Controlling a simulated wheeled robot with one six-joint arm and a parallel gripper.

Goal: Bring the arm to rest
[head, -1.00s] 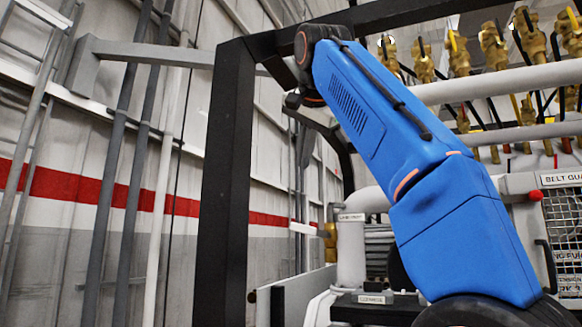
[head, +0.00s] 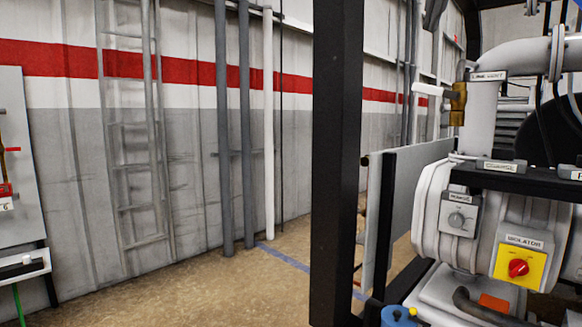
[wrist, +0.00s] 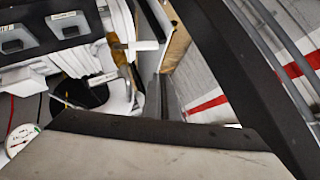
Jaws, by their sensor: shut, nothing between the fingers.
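My gripper (wrist: 164,97) shows in the wrist view, with its broad pale body and dark front edge filling the bottom. Its dark fingers look closed together, with nothing seen between them. Ahead of it are white and black machine parts on the left, and a dark frame beam and the red-striped wall on the right. How near the fingers are to these parts I cannot tell. In the head view the gripper does not show, and hardly anything of the arm can be made out.
A black frame post (head: 337,160) stands upright in the head view. Right of it are a grey panel (head: 405,195), a white pump body with a yellow-and-red isolator switch (head: 519,266), and a white vent pipe (head: 484,115). Open floor (head: 230,290) lies left, before a ladder (head: 140,180).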

